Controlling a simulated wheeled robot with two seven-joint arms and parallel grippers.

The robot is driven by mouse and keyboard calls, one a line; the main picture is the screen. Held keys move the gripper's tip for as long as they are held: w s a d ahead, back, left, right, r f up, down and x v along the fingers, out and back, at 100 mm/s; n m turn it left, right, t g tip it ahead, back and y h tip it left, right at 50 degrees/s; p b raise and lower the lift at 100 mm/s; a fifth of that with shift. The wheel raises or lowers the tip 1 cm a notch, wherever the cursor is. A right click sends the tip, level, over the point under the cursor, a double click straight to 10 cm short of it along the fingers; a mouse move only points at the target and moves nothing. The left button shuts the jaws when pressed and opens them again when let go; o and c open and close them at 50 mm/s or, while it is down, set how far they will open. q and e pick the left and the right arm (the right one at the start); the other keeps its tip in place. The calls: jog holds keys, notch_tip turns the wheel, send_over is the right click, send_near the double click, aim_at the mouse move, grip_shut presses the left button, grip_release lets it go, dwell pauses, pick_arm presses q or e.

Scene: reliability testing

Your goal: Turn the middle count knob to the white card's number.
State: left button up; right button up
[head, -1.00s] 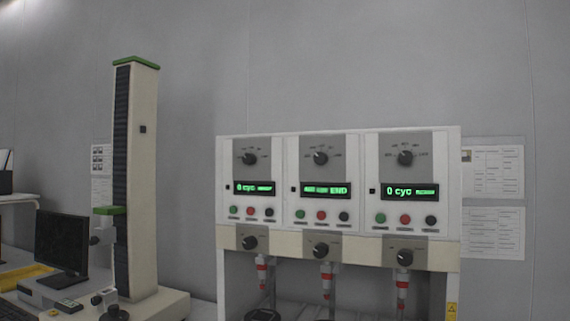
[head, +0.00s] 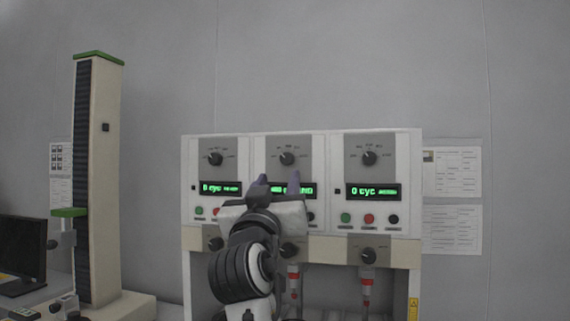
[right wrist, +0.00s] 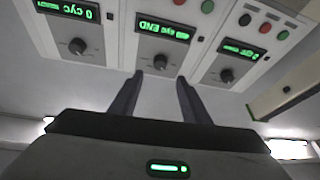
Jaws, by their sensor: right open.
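The middle unit's upper knob (head: 287,158) is black, with a marked scale on a grey plate. It also shows between and just beyond the fingertips in the right wrist view (right wrist: 161,61), where the panel appears upside down. My right gripper (head: 278,183) is open and empty in front of the middle unit, its fingertips below that knob in the head view and apart from it. The middle display (right wrist: 163,27) reads END and is partly covered by the gripper in the head view. The middle lower knob (head: 291,250) is partly hidden by my arm. I cannot make out a card's number.
Left and right units carry similar knobs (head: 214,159) (head: 370,158) and displays with 0 cyc. Coloured buttons (head: 369,218) sit below the displays. Printed sheets (head: 452,168) hang on the right wall. A tall column machine (head: 98,180) and monitor (head: 22,248) stand left.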

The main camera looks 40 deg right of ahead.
aim_at(286, 161)
jog(key=p+x, duration=0.3)
jog(key=x, duration=0.5)
jog(key=shift+w+d+r, duration=0.35)
jog(key=shift+w+d, duration=0.3)
jog(key=shift+w, duration=0.05)
